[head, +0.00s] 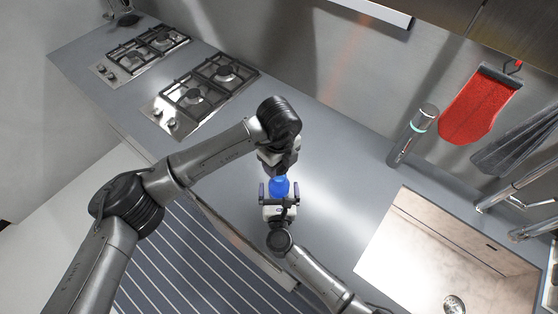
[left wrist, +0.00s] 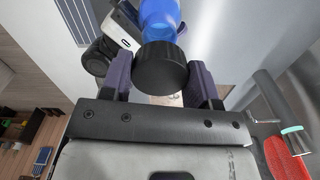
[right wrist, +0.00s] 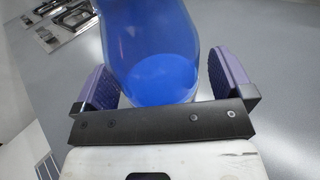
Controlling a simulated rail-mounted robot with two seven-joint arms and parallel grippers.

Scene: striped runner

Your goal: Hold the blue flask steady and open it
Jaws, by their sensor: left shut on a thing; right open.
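My left gripper (head: 279,168) comes from above and is shut on the flask's black cap (left wrist: 160,70). In the left wrist view the blue flask body (left wrist: 159,18) shows beyond the cap. The cap is on the neck end of the flask. My right gripper (head: 279,194) is open, with its purple fingers on either side of the flask body. In the right wrist view the see-through blue body (right wrist: 152,50) is between the fingers, with a gap at the right finger. The flask's far end is hidden there.
Two gas hobs (head: 205,93) are at the back left of the counter. A steel bottle (head: 413,135) stands at the right, near a hanging red mitt (head: 478,106) and a sink (head: 395,240). The counter between the hobs and the sink is clear. A striped runner (head: 175,265) lies on the floor.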

